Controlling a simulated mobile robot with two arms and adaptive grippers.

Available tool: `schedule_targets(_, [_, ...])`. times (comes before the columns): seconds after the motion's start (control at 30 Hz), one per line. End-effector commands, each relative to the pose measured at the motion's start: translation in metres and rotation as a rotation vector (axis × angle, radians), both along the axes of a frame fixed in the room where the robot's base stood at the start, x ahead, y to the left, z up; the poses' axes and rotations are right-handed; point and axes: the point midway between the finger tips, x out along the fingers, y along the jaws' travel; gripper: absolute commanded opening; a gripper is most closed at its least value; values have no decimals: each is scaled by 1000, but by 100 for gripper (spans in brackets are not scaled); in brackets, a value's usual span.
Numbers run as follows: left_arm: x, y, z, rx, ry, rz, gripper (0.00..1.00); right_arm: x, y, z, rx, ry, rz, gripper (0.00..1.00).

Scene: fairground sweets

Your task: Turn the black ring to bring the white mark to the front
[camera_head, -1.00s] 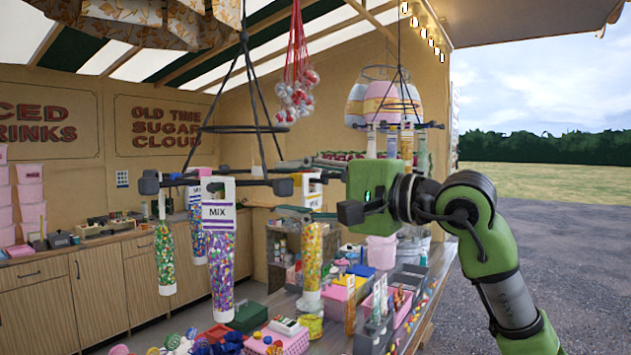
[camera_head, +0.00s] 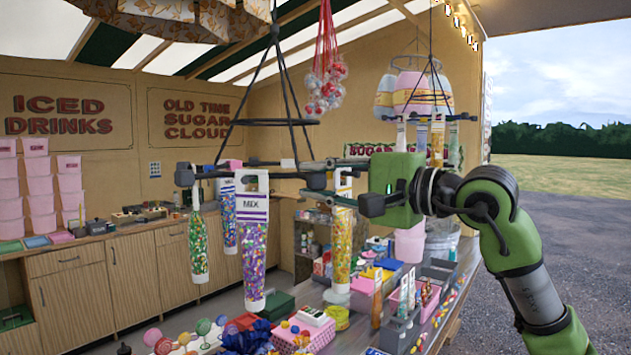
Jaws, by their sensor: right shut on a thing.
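The black ring (camera_head: 262,170) hangs level from black rods under a smaller ring. My left gripper is out of view.
A second hanging rack (camera_head: 430,117) is behind my right gripper. Red netted balls (camera_head: 326,90) hang behind the ring. Open ground lies at right.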

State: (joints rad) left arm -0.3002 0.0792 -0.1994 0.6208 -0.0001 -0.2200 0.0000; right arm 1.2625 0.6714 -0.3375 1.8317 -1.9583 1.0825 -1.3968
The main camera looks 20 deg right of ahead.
Motion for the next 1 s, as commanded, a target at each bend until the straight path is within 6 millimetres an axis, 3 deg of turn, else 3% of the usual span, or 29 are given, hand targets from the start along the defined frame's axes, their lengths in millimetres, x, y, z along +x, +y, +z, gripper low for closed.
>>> schedule_targets(0.4, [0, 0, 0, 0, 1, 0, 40, 13, -44, 0, 2, 3, -8, 13])
schedule_targets(0.77, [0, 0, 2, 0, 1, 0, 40, 20, -60, 0, 2, 3, -7, 13])
schedule_targets(1.0, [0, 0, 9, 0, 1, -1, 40, 32, -81, 1, 1, 3, -9, 13])
